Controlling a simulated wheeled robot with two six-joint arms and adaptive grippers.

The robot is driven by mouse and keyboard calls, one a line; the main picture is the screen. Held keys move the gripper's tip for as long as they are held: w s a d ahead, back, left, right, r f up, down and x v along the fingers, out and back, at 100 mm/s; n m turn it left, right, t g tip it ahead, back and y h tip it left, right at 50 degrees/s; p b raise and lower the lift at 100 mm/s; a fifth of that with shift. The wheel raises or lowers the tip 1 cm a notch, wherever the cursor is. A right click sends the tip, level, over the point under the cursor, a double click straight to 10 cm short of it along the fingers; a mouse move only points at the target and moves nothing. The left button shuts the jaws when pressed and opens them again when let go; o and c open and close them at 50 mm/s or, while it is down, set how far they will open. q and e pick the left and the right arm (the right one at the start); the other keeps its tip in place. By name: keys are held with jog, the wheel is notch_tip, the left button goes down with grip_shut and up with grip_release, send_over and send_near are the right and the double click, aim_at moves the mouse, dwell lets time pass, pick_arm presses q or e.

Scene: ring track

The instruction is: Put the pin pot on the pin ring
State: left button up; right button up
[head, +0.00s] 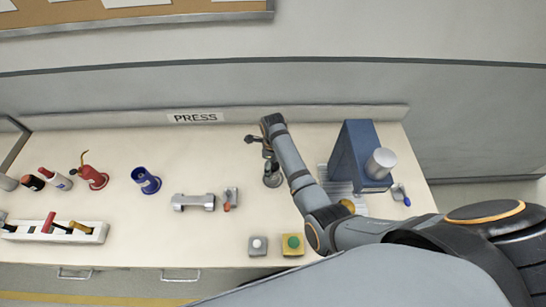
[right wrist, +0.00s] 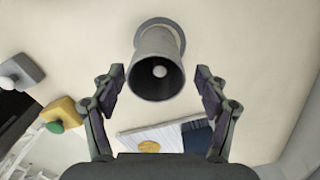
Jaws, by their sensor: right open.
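A grey, open-topped pot, which I take for the pin pot (right wrist: 157,85), stands between my right gripper's fingers in the right wrist view. A small pale round thing shows inside it. A grey round rim or ring (right wrist: 180,38) shows around its far end; I cannot tell whether it is part of the pot or the pin ring on the table. In the head view the pot (head: 272,178) is partly hidden below the gripper. My right gripper (head: 263,152) is open, its fingers (right wrist: 160,72) on either side of the pot with gaps. My left gripper is not in view.
A blue press (head: 352,150) stands right of my arm, with a yellow disc (head: 348,206) near its base. Front buttons are grey (head: 258,246) and yellow-green (head: 292,245). A blue pot (head: 146,180), metal clamp-like piece (head: 194,202) and red oil can (head: 92,177) stand left.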

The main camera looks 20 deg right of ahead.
notch_tip(320, 180, up, 8)
jog(key=shift+r+b, duration=0.1)
jog(key=shift+b, duration=0.35)
